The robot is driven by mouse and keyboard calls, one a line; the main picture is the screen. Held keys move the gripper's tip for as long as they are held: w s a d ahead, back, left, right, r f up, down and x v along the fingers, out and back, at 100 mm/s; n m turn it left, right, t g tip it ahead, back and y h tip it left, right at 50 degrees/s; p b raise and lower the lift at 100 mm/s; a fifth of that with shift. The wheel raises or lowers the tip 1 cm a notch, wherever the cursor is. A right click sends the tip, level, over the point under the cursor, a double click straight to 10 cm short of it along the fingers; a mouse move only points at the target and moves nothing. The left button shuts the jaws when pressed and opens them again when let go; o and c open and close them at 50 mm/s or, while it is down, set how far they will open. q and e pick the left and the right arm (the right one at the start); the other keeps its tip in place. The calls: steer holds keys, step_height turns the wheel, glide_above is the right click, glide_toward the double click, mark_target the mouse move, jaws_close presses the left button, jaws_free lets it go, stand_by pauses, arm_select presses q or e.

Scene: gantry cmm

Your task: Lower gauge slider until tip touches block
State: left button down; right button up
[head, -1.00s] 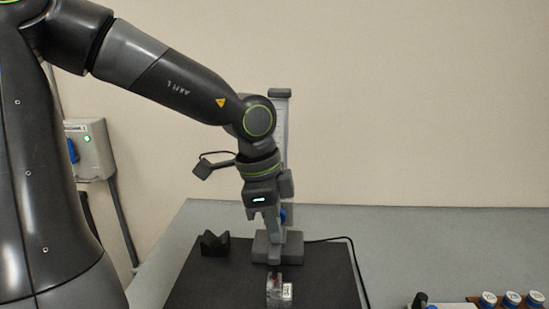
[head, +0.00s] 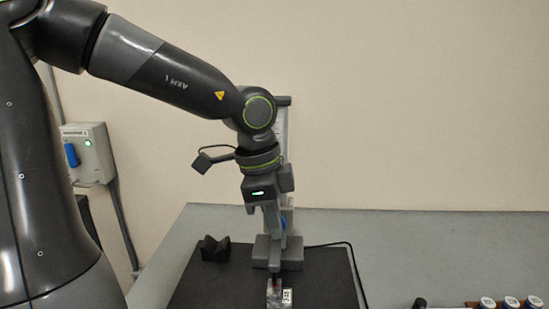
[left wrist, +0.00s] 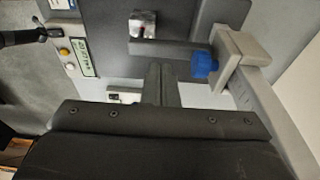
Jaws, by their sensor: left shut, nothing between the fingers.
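The height gauge has a tall pale column (head: 284,130) and a grey base (head: 291,252) on a dark mat. Its column also shows in the left wrist view (left wrist: 268,98). A blue knob (head: 284,223) is on the gauge; it is clear in the left wrist view (left wrist: 203,64). A small metallic block (head: 275,298) lies on the mat in front of the base. It also shows in the left wrist view (left wrist: 142,25). I cannot tell whether the gauge tip touches it. My left gripper (head: 273,230) is shut and empty, pointing down beside the column, apart from the knob. My right gripper is out of view.
A black V-shaped block (head: 215,249) sits left of the gauge on the dark mat (head: 325,285). A cable runs along the mat's right edge. The grey table right of the mat is largely clear.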

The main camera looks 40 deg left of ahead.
mark_target(274, 248)
arm_select(q)
steer(key=shift+r+p, duration=1.05)
steer(key=shift+r, duration=1.15)
